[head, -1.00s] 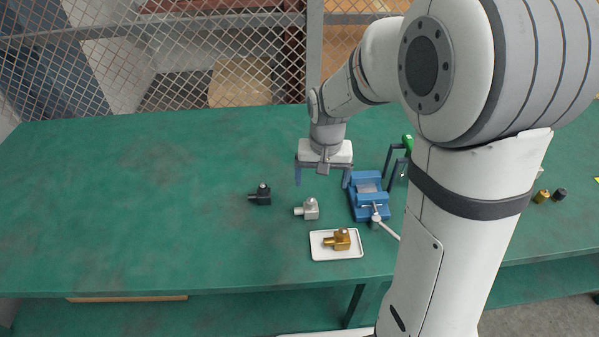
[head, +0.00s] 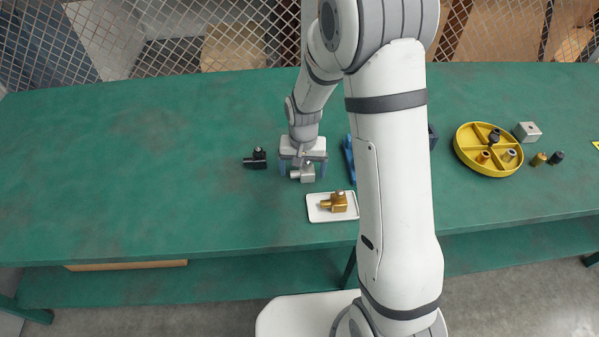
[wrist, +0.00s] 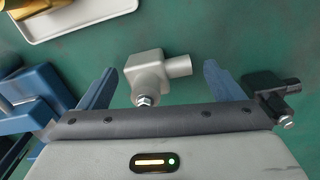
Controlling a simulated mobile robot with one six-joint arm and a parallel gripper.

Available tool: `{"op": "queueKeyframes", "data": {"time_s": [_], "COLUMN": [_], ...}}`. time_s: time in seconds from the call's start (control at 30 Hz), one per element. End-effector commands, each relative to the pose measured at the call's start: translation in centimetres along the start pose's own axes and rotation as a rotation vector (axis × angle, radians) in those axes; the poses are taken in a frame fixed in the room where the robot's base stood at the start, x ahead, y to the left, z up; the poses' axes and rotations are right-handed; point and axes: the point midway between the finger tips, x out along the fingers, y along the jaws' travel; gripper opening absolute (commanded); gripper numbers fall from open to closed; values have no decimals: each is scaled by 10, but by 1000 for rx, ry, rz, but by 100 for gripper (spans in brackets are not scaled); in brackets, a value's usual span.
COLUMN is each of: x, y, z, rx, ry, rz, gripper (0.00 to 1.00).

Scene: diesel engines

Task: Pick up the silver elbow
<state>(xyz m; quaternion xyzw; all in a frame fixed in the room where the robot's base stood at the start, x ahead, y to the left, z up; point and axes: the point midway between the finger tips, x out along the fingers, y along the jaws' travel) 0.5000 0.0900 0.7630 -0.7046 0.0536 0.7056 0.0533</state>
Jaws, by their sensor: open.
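The silver elbow (head: 304,174) lies on the green bench, just left of centre in the head view. In the wrist view the silver elbow (wrist: 153,74) shows its square body, a round stub pointing right and a hex fitting towards me. My gripper (head: 303,170) is low over it, and in the wrist view my gripper (wrist: 160,88) is open, with one blue finger on each side of the elbow. Both fingers look apart from it. Whether the fingertips reach the bench is hard to tell.
A black elbow (head: 256,158) lies close to the left, just outside one finger in the wrist view. A white tray (head: 315,215) with a brass elbow (head: 337,202) sits in front. A blue vise (head: 349,160) stands right, partly behind my arm. A yellow round tray (head: 465,158) is farther right.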

Motion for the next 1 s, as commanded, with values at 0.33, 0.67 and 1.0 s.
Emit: {"op": "queueKeyframes", "data": {"time_s": [0.33, 0.67, 1.0], "x": [1, 0, 0], "y": [0, 1, 1], "z": [0, 0, -1], "rx": [1, 1, 2], "ry": [1, 1, 2], "rz": [0, 0, -1], "gripper": [78, 51, 29]}}
